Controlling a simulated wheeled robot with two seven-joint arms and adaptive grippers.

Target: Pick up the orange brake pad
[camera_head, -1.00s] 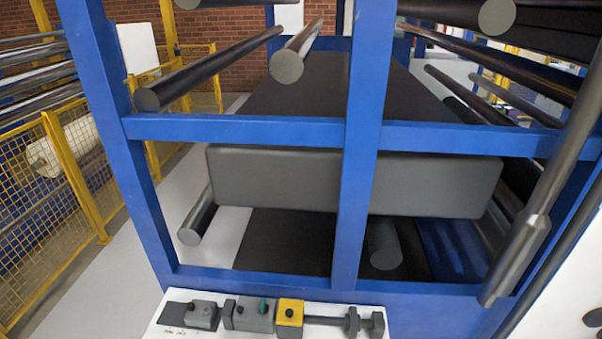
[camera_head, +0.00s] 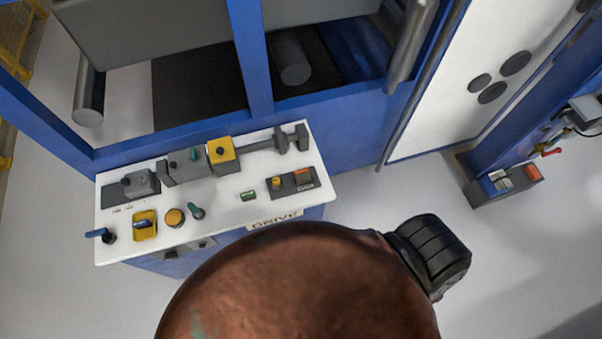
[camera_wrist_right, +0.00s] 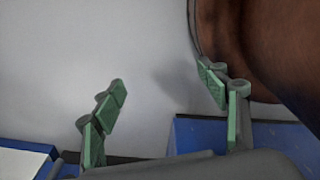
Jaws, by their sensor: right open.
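I cannot pick out the orange brake pad for certain. A small orange-red pad (camera_head: 532,172) shows on a low grey box on the floor at the right of the head view. A small orange block (camera_head: 302,176) also shows on the white control panel. My right gripper (camera_wrist_right: 162,78) is open, with green-padded fingers apart and nothing between them, in the right wrist view. Neither gripper shows in the head view, and my left gripper is out of sight.
A large brown rounded surface (camera_head: 300,285) fills the bottom middle and also shows by the right finger in the wrist view (camera_wrist_right: 275,40). The white control panel (camera_head: 225,205) carries knobs and blocks. Blue machine posts (camera_head: 250,55) stand behind. Grey floor (camera_head: 520,240) is free at the right.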

